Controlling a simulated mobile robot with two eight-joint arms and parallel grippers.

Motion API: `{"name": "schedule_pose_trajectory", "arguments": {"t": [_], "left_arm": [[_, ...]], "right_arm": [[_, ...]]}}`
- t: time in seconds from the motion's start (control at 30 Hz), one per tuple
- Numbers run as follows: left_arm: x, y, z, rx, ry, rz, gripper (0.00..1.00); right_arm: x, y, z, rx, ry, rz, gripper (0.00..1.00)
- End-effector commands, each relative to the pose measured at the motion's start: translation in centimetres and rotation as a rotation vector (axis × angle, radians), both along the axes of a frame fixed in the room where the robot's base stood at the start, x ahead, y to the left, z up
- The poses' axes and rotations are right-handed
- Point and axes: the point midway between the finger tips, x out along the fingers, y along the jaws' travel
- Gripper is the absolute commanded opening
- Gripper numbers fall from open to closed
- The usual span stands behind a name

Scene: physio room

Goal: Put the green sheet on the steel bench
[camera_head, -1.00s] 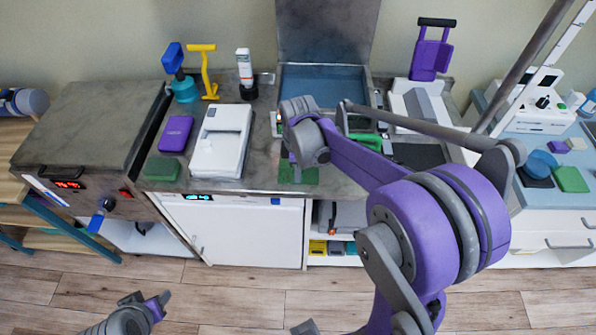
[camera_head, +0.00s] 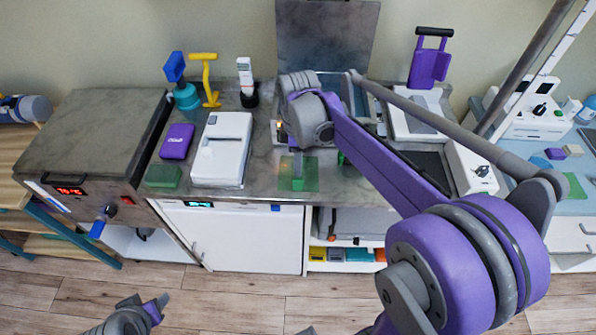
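The green sheet (camera_head: 311,176) is a thin, see-through green square at the front of the steel bench (camera_head: 262,160), just above or on its top. Whether the fingers are closed on that piece is too small to tell. My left gripper (camera_head: 150,306) is low at the left, over the floor and far from the sheet; its finger gap is unclear.
A heater unit (camera_head: 90,140) is further left. My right arm covers much of the bench's right side.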

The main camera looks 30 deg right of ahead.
Motion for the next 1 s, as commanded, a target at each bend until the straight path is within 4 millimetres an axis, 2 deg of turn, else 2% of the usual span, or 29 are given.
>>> {"name": "schedule_pose_trajectory", "arguments": {"t": [0.03, 0.2, 0.33, 0.43, 0.57, 0.8, 1.0], "left_arm": [[0.1, 0.0, 0.2, 0.0, -0.001, 0.0, 0.5], [0.1, 0.0, 0.3, 0.0, -0.003, 0.0, 0.5], [0.2, 0.0, 0.4, 0.0, -0.003, 0.0, 0.5], [0.2, 0.0, 0.4, 0.0, -0.003, 0.0, 0.5], [0.2, 0.0, 0.4, 0.0, -0.003, 0.0, 0.5], [0.1, 0.0, 0.4, 0.0, -0.003, 0.0, 0.5], [0.2, 0.0, 0.4, 0.0, -0.003, 0.0, 0.5]], "right_arm": [[0.0, 0.0, 1.1, 0.0, 0.0, 0.0, 0.4], [0.0, 0.0, 3.2, 0.0, 0.0, 0.0, 0.4], [-0.5, 0.3, 3.8, -0.002, -0.011, -0.023, 0.4], [-2.0, 1.2, 3.7, -0.005, -0.054, -0.11, 0.4], [-5.4, 3.2, 2.8, 0.008, -0.16, -0.322, 0.4], [-12.0, 6.2, -0.9, 0.129, -0.362, -0.752, 0.4], [-14.6, 7.3, -3.2, 0.231, -0.439, -0.957, 0.4]]}}
